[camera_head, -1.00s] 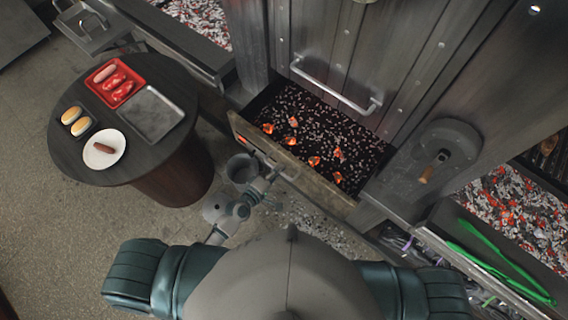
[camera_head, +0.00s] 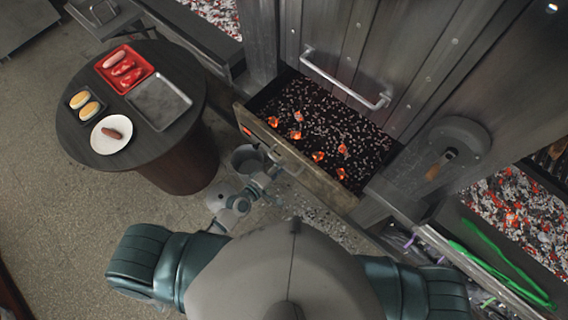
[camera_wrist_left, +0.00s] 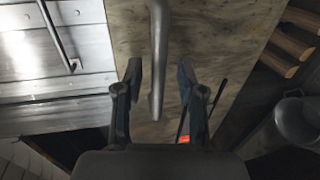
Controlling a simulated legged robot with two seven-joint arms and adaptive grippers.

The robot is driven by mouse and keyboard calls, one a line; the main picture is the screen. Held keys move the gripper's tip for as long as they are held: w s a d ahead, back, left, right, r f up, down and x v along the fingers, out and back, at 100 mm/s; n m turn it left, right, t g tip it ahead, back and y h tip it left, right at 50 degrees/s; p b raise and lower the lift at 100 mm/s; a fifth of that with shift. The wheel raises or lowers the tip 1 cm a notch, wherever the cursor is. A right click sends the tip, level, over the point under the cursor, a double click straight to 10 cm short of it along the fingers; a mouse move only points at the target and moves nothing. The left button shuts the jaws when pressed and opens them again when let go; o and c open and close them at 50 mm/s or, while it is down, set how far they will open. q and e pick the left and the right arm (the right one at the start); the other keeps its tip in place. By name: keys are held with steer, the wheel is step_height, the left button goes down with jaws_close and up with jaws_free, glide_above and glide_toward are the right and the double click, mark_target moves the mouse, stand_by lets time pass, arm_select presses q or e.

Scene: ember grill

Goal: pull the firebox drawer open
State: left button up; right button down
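The firebox drawer (camera_head: 335,186) stands out from the grill front, its bed of dark ash and glowing embers (camera_head: 318,156) exposed. Its front panel also fills the middle of the left wrist view (camera_wrist_left: 215,35). The drawer's bar handle (camera_head: 290,160) runs along that panel; in the left wrist view the handle (camera_wrist_left: 157,60) passes between my left gripper's fingers. My left gripper (camera_wrist_left: 160,85) is open, with visible gaps on both sides of the bar. In the head view my left gripper (camera_head: 272,168) is small, close to the handle. My right gripper is not in view.
A grey bucket (camera_head: 245,158) stands beside the drawer's left side. A round table (camera_head: 75,140) with a red tray (camera_head: 107,67), metal tray and plate is at left. Green tongs (camera_head: 500,262) lie at right. A fixed upper handle (camera_head: 345,78) is above the drawer.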

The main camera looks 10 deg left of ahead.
arm_select(q)
steer(key=v, duration=1)
steer(key=shift+s, duration=0.3)
steer(key=shift+a, duration=0.1)
steer(key=s+a+f+m+g+y, duration=0.1)
steer(key=a+f+m+y, duration=0.15)
steer(key=f, duration=0.65)
steer(key=s+a+f+m+g+y+b, duration=0.15)
steer(key=a+f, duration=0.25)
steer(key=f, duration=0.5)
steer(key=s+a+f+m+g+y+p, duration=0.1)
steer(key=a+f+m+g, duration=0.15)
steer(key=f, duration=0.55)
steer(key=s+a+f+m+g+y, duration=0.1)
steer(key=s+f+m+g+y, duration=0.1)
steer(key=s+f, duration=0.7)
steer(key=s+a+f+m+g+y+b, duration=0.1)
steer(key=s+f+m+g, duration=0.4)
steer(key=s+f, duration=0.5)
steer(key=s+a, duration=0.1)
steer(key=s, duration=0.3)
steer(key=shift+s+y, duration=0.3)
steer(key=shift+y, duration=0.1)
